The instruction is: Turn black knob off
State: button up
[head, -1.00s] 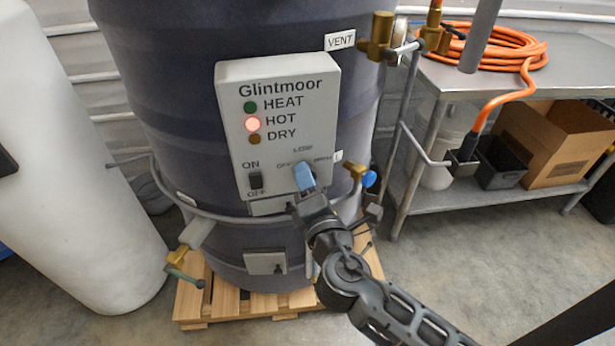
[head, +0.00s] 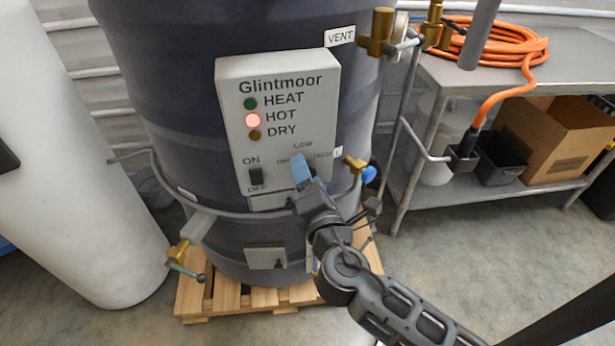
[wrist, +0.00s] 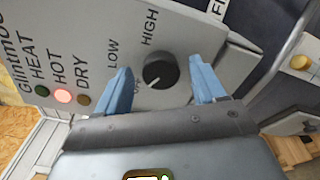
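The black knob (wrist: 160,70) is on the pale Glintmoor control panel (head: 231,116), with OFF, LOW and HIGH printed around it. In the wrist view a small light mark shows at its lower edge, near OFF; its exact setting is hard to tell. My gripper (head: 301,168) is in front of the panel's lower right. Its blue fingers are apart, one on each side of the knob, with visible gaps between them and the knob. In the head view the gripper hides the knob.
A black ON/OFF rocker switch (head: 256,176) sits left of the gripper. The red HOT lamp (head: 252,120) is lit. A brass valve with blue handle (head: 369,174) and pipes stand close on the right. A metal table (head: 470,78) with an orange hose (head: 505,45) is farther right.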

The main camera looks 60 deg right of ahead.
jog(key=b+v, duration=0.2)
jog(key=v, duration=0.5)
jog(key=shift+s+a, duration=0.2)
jog(key=shift+a, duration=0.05)
dwell(0.6)
